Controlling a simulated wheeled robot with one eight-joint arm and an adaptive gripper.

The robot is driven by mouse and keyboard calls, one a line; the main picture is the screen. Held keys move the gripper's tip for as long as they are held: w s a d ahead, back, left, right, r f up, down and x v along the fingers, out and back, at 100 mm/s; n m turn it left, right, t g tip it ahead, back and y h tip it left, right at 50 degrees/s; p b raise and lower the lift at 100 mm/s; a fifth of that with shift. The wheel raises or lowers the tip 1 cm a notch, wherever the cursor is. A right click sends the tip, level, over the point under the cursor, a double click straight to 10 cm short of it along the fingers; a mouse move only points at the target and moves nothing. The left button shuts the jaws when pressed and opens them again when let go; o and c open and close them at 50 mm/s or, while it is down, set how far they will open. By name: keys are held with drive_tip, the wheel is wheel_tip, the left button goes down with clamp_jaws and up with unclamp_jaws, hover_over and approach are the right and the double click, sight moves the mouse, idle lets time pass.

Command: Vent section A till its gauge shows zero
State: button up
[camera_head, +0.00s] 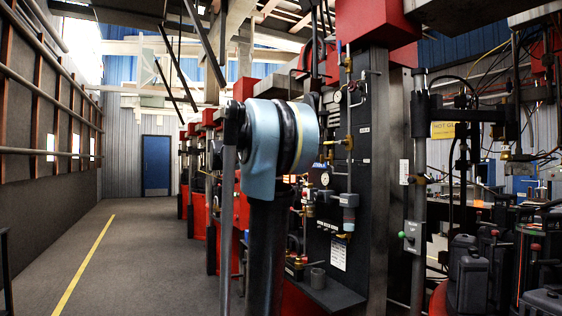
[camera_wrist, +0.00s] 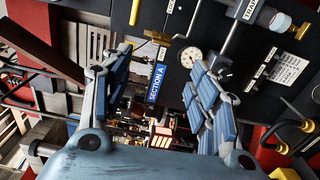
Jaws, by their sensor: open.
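In the wrist view my gripper (camera_wrist: 160,62) is open, with a jointed finger on each side and nothing between them. Beyond the fingers is a black panel with a blue "SECTION A" label (camera_wrist: 155,84). A round white gauge (camera_wrist: 190,57) sits just right of the label, near the right fingertip; its reading is too small to tell. A brass valve fitting (camera_wrist: 157,38) lies above the label, apart from the fingers. In the head view a small gauge (camera_head: 325,179) shows on the black panel (camera_head: 375,150), right of my arm, which hides part of the panel and my gripper.
The aisle (camera_head: 135,255) at left is clear.

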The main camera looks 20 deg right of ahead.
drive_tip(key=shift+a, duration=0.1)
drive_tip(key=a, duration=1.1)
drive_tip(key=shift+s+a, duration=0.4)
drive_tip(key=s+d+f+y, duration=0.1)
drive_tip(key=s+f+y, duration=0.45)
drive_tip(key=f, duration=0.75)
drive_tip(key=s+f+y, duration=0.3)
drive_tip(key=s+f, duration=0.6)
drive_tip(key=f, duration=0.4)
drive_tip(key=s+a+f+y, duration=0.3)
drive_tip(key=s+a+f, duration=0.1)
drive_tip(key=f, duration=0.4)
drive_tip(key=s+a+f+y, duration=0.3)
drive_tip(key=s+a+f, duration=0.2)
drive_tip(key=f, duration=0.4)
drive_tip(key=s+a+f+m+t+y, duration=0.1)
drive_tip(key=s+a+f+y, duration=0.2)
drive_tip(key=f, duration=0.6)
drive_tip(key=s+a, duration=0.1)
drive_tip(key=a, duration=0.1)
drive_tip(key=shift+s+a, duration=0.15)
drive_tip(key=shift+a, duration=0.2)
drive_tip(key=shift+f+y, duration=0.1)
drive_tip(key=shift+y, duration=0.15)
